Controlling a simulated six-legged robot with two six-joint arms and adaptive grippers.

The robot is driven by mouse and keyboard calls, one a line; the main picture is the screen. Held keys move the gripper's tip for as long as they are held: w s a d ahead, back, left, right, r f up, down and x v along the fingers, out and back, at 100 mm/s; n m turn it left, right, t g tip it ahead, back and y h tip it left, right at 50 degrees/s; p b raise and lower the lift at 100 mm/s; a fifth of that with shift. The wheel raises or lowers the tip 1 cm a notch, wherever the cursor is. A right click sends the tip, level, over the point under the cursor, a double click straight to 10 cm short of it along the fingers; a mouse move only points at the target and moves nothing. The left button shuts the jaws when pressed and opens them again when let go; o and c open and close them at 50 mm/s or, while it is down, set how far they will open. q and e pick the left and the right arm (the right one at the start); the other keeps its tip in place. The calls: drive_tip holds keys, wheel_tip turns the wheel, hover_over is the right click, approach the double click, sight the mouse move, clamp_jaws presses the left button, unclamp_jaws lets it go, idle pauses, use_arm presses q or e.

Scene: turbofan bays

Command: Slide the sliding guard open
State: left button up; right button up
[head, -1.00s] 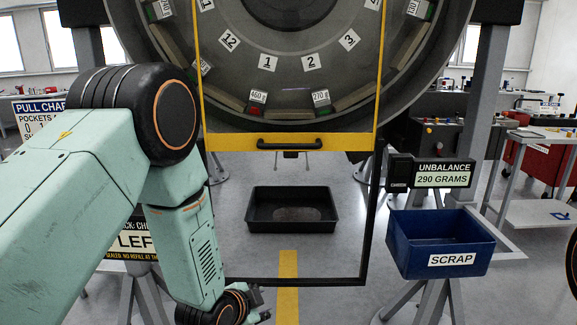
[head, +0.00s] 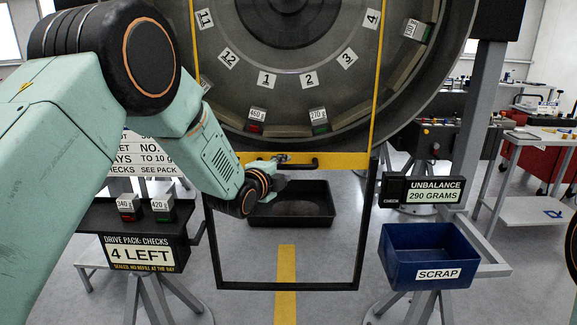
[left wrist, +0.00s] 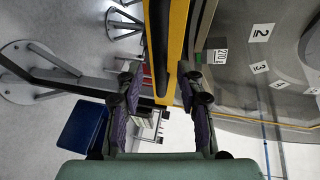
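The sliding guard is a clear panel in a yellow frame before the turbofan, with a wide yellow bottom bar (head: 345,160). A black handle (head: 314,164) is on that bar, its left part hidden by my gripper. A black rail frame (head: 290,286) hangs below the bar. My left gripper (head: 282,160) is at the left part of the handle. In the left wrist view its fingers (left wrist: 160,95) are apart, with the black handle (left wrist: 159,45) and yellow bar (left wrist: 177,45) running into the gap between them. I cannot tell whether they touch. My right gripper is out of view.
A black tray (head: 262,218) lies on the floor behind the frame. A blue scrap bin (head: 430,255) and an unbalance display (head: 433,190) stand right. A drive pack stand (head: 142,255) with labelled blocks stands left, near my arm.

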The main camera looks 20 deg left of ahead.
sight(287, 167)
use_arm(q)
drive_tip(key=shift+w+d, duration=0.2)
drive_tip(key=shift+w, duration=0.25)
drive_tip(key=shift+w+d, duration=0.2)
drive_tip(key=shift+w, duration=0.25)
drive_tip(key=shift+w+a+f, duration=0.2)
drive_tip(key=shift+w+f, duration=0.2)
drive_tip(key=shift+w, duration=0.4)
drive_tip(key=shift+s+d+r, duration=0.15)
drive_tip(key=shift+d+r, duration=0.05)
drive_tip(key=shift+d, duration=0.05)
drive_tip(key=shift+c, duration=1.1)
drive_tip(key=shift+a+f, duration=0.1)
drive_tip(key=shift+a, duration=0.1)
drive_tip(key=c, duration=0.5)
clamp_jaws()
